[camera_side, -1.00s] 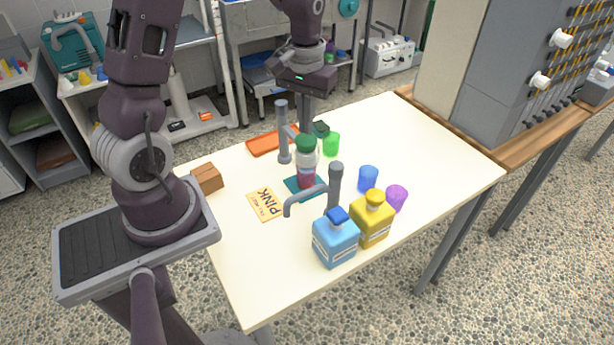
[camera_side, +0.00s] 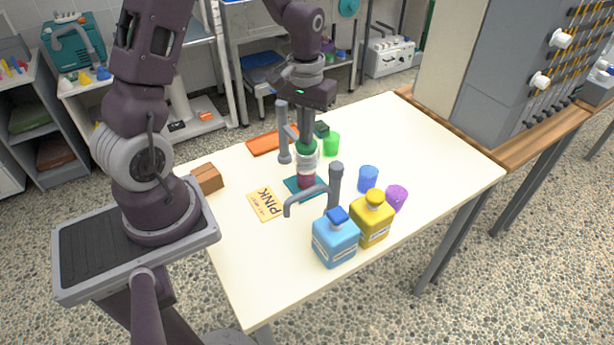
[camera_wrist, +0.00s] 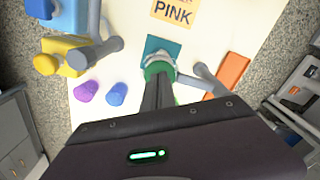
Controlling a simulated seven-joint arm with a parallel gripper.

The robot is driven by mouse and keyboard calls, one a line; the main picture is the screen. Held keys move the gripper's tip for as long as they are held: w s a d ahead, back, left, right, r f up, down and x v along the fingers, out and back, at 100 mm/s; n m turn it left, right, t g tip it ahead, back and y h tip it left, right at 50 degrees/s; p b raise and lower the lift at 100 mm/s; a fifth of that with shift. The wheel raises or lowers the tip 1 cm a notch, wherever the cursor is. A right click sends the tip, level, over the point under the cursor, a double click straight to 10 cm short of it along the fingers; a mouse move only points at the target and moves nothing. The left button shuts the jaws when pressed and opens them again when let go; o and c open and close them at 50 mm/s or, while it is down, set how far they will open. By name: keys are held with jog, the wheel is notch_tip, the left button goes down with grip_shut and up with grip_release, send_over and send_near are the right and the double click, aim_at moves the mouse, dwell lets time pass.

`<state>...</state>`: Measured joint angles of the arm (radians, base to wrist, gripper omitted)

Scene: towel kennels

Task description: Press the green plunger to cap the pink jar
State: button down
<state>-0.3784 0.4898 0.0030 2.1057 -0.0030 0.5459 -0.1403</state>
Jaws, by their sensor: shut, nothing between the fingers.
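The pink jar (camera_side: 306,180) stands upright on a teal mat (camera_side: 291,187) in the middle of the table, with a clear and white section above it. The green plunger (camera_side: 306,147) tops this stack; it also shows in the wrist view (camera_wrist: 157,69). My gripper (camera_side: 306,137) is shut and empty, pointing down with its fingertips at the top of the plunger, apparently touching it. In the wrist view the fingers (camera_wrist: 158,84) partly cover the plunger, and the jar below is mostly hidden.
A PINK card (camera_side: 266,203) lies in front. The table's right part is clear.

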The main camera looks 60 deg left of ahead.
jog(key=shift+r, duration=1.4)
jog(key=s+d+r+m+t, duration=0.1)
jog(key=s+d+r+m, duration=0.1)
jog(key=s+d+r, duration=0.35)
jog(key=s+d+r+m+t, duration=0.1)
jog(key=s+d+r+t, duration=0.15)
jog(key=r, duration=0.65)
jog(key=s+d+r+m+t, duration=0.1)
jog(key=s+d+m+t, duration=0.1)
jog(key=s, duration=0.8)
jog(key=d+m, duration=0.1)
jog(key=d, duration=0.1)
jog(key=shift+d, duration=0.35)
jog(key=c, duration=2.2)
grip_release()
jog(key=shift+w+r, duration=0.1)
jog(key=shift+r, duration=0.05)
